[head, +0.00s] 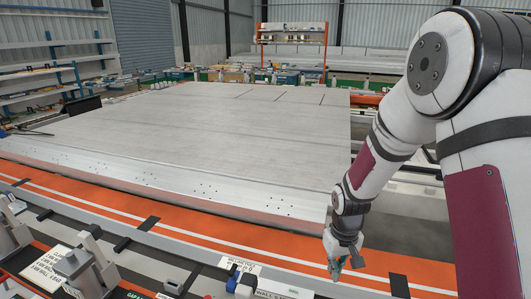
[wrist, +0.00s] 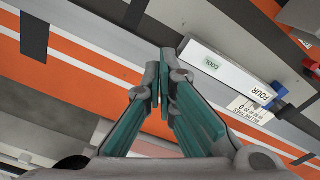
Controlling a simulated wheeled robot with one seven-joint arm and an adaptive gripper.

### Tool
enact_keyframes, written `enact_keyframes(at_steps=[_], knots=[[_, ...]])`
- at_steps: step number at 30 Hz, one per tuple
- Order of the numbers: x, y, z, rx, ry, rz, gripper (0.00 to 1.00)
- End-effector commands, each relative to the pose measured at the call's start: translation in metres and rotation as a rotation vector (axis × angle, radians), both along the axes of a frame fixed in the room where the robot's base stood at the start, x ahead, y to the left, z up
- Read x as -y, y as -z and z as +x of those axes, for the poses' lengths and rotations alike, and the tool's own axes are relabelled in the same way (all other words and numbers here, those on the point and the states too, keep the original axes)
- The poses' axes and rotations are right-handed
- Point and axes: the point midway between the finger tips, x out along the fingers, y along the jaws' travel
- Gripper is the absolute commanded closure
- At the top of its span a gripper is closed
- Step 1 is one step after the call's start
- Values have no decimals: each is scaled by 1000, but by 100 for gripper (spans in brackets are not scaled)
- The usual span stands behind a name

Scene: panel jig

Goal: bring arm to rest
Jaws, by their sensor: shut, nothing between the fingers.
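My gripper (head: 336,270) hangs at the end of my white and maroon arm on the right side of the head view, over the front strip of the jig. In the wrist view my gripper (wrist: 161,68) shows two teal fingers with their tips together and nothing between them. Below the fingers runs the orange strip with a white line (wrist: 85,65). The gripper appears to be above the surface; the exact gap is hard to tell.
A large grey panel (head: 220,130) fills the middle of the head view. Clamp blocks (head: 90,265) stand at the lower left. A white block marked FOUR (wrist: 235,73) lies beside the fingers in the wrist view. A shelf rack (head: 290,38) stands at the back.

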Motion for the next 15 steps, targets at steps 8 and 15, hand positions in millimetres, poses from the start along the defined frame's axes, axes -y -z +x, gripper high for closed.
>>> enact_keyframes(at_steps=[8, 15], knots=[[4, -118, -26, 116, 46, -12, 100], [5, -198, -71, 209, 87, -9, 100]])
